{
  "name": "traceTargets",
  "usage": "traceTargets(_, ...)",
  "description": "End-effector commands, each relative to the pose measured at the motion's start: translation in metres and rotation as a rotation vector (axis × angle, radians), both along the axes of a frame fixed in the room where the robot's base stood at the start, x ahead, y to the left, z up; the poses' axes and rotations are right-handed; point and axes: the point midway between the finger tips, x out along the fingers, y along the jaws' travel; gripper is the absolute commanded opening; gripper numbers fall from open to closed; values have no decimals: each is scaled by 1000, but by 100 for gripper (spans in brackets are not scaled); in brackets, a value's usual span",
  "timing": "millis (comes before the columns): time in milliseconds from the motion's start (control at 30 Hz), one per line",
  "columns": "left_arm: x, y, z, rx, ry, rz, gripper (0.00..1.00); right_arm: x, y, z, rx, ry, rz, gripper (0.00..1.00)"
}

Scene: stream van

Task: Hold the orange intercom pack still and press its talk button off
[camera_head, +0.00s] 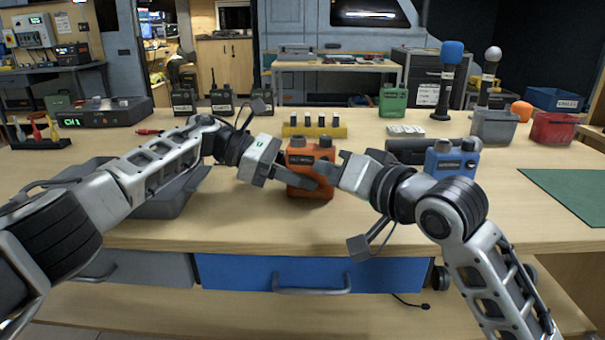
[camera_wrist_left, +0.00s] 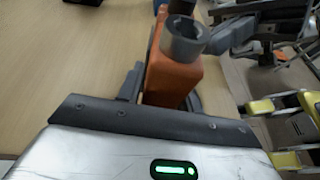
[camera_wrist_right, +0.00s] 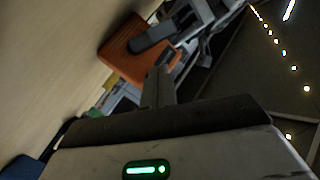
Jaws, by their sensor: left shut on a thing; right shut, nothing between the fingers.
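The orange intercom pack (camera_head: 312,160) stands upright on the wooden table near its front middle, with two grey knobs on top. My left gripper (camera_head: 291,177) is shut on the pack from the left. In the left wrist view the pack (camera_wrist_left: 172,82) sits between its fingers. My right gripper (camera_head: 328,168) is shut and empty, its tip at the right side of the pack's front. In the right wrist view the closed fingers (camera_wrist_right: 160,82) point at the orange pack (camera_wrist_right: 125,62). The talk button cannot be made out; the grippers cover part of the front.
A blue pack (camera_head: 452,160) stands to the right, by a dark cylinder (camera_head: 405,150). A yellow block with dark pegs (camera_head: 314,131) lies behind the orange pack. A grey tray (camera_head: 165,200) is under my left arm. A green mat (camera_head: 570,190) lies far right.

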Motion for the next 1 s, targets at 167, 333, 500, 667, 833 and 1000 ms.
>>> traceTargets(167,0,0,0,0,0,-1,10,-5,0,0,0,1,-1,0)
traceTargets(333,0,0,0,0,0,-1,10,-5,0,0,0,1,-1,0)
traceTargets(500,0,0,0,0,0,-1,10,-13,2,0,2,0,1,0)
traceTargets(667,0,0,0,0,0,-1,10,-30,3,0,2,0,1,0)
traceTargets(833,0,0,0,0,0,-1,10,-47,5,0,2,0,1,0)
traceTargets(1000,0,0,0,0,0,-1,10,-61,6,0,1,0,1,0)
